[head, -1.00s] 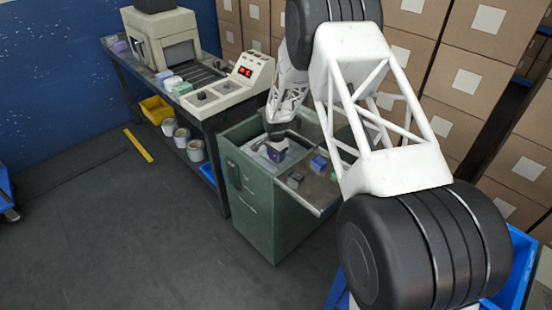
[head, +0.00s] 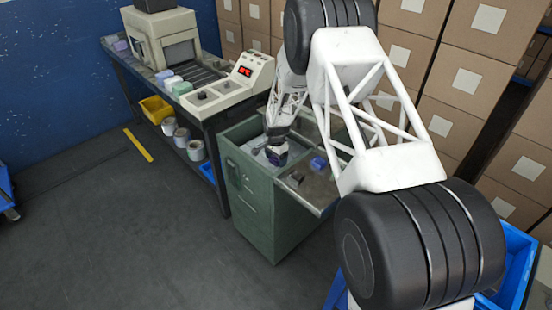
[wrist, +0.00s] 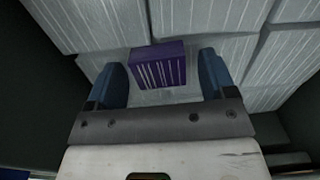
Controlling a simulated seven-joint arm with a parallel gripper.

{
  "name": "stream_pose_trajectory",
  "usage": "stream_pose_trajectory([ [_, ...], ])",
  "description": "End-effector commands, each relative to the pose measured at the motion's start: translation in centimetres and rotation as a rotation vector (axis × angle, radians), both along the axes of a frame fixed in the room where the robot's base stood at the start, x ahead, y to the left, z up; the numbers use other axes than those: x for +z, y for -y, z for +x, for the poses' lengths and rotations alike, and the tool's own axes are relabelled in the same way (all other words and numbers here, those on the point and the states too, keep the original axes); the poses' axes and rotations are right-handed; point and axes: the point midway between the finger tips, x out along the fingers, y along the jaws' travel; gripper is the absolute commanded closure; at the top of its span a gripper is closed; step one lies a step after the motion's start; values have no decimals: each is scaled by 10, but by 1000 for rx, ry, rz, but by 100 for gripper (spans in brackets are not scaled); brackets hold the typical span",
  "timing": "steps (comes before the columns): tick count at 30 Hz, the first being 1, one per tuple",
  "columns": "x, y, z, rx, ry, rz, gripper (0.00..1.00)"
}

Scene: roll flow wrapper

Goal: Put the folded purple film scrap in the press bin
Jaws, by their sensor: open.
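The folded purple film scrap (wrist: 160,68) lies between my gripper's blue fingertips in the wrist view. It sits close to the left finger, with a small gap to the right one. My gripper (wrist: 163,80) is open. Under and around the scrap are pale, ribbed, block-like pieces. In the head view my gripper (head: 276,153) is low at the open top of the green press bin (head: 258,195), with a dark purple patch at its tip. I cannot tell whether the scrap rests on the pale pieces.
A clear tray panel on the cabinet's right holds a blue-purple block (head: 318,163) and a dark piece (head: 296,178). The wrapper's control box (head: 245,72) stands on a bench to the left. Stacked cartons (head: 470,85) stand behind. Floor on the left is mostly clear.

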Motion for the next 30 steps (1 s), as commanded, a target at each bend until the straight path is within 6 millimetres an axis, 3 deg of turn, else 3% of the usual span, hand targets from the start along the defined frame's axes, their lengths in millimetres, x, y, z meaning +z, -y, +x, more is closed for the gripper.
stream_pose_trajectory([
  [8,4,0,0,0,0,0,23],
  [14,19,0,0,0,0,0,23],
  [30,100,0,0,0,2,1,23],
])
